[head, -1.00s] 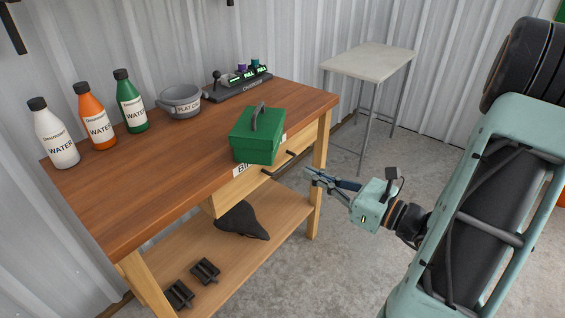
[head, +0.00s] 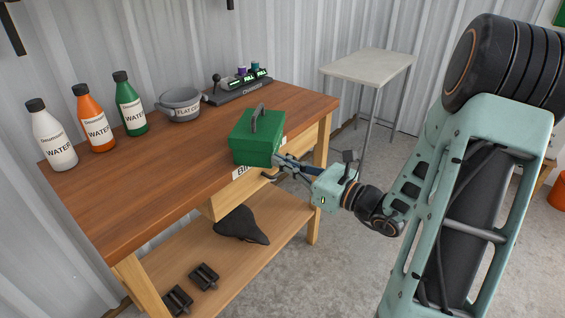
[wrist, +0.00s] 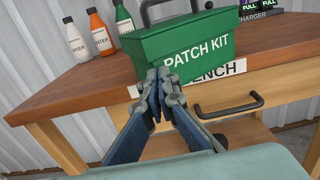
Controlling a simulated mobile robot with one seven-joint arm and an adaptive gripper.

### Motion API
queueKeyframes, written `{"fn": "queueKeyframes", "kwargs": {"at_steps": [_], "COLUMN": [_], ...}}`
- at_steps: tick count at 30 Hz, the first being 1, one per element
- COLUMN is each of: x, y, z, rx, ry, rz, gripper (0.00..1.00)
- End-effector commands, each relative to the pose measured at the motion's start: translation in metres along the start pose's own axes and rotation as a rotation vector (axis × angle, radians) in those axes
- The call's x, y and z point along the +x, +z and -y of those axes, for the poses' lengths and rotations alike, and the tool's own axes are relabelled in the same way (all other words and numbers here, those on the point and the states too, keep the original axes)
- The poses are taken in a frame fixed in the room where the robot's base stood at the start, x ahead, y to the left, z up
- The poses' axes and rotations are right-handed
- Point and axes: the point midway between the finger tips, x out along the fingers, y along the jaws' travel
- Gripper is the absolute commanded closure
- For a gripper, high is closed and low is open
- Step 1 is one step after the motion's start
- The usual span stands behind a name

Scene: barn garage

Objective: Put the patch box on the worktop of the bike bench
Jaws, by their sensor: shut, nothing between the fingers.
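The green patch box (head: 256,138) has a dark carrying handle and stands upright on the worktop (head: 150,175) of the bike bench, at its front edge. In the wrist view the box (wrist: 182,48) shows a "PATCH KIT" label, and its front seems to reach the edge above the bench label. My gripper (head: 277,162) is shut and empty, with its fingertips close to the lower front of the box. In the wrist view the fingertips (wrist: 158,76) overlap the box's lower front; I cannot tell whether they touch it.
Several bottles (head: 94,124) and a grey bowl (head: 181,104) stand along the back of the worktop, with a charger (head: 240,86) at its far end. A drawer handle (wrist: 230,107) sticks out below the edge. The worktop's left front is clear.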

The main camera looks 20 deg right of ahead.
Motion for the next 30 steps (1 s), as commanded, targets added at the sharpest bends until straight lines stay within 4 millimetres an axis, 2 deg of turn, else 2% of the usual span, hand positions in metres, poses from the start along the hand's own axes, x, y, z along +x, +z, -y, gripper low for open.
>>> {"fn": "queueKeyframes", "kwargs": {"at_steps": [5,12,15,19,30], "x": [0.03,0.088,0.104,0.111,0.11], "y": [0.001,0.0,0.0,0.0,0.0], "z": [-0.002,-0.001,-0.001,-0.001,0.0], "rx": [-0.001,-0.001,-0.001,0.0,0.0], "ry": [0.007,0.006,0.004,0.002,0.001], "rz": [0.002,0.001,0.001,0.001,0.0], "gripper": [1.0,1.0,1.0,1.0,1.0]}}
